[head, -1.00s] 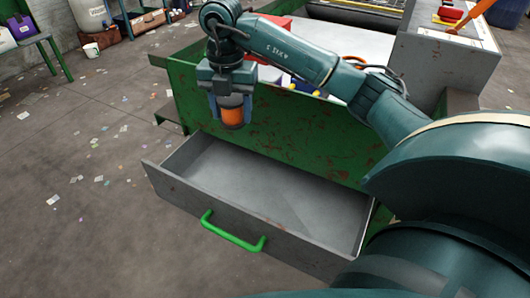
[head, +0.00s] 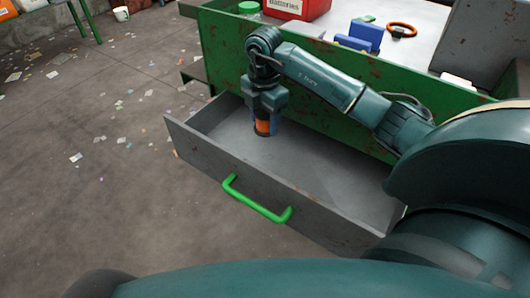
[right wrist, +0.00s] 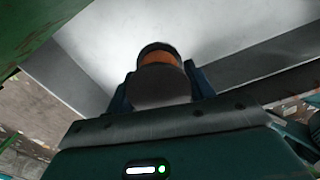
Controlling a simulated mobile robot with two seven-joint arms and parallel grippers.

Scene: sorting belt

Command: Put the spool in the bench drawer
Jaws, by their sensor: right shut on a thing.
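The bench drawer (head: 320,170) is a grey box with a green handle (head: 255,203), pulled open from the green bench and empty inside. My right gripper (head: 264,127) is shut on the spool (head: 262,127), which has an orange middle and dark ends. It holds the spool over the left, inner part of the drawer, low between its walls. In the right wrist view the spool (right wrist: 160,58) sits between the fingers with the pale drawer floor (right wrist: 110,40) beyond it. I cannot tell whether the spool touches the floor. My left gripper is not in view.
The green bench side (head: 330,110) rises just behind the drawer. On the bench top are a red box (head: 297,8), blue blocks (head: 362,36) and an orange ring (head: 401,30).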

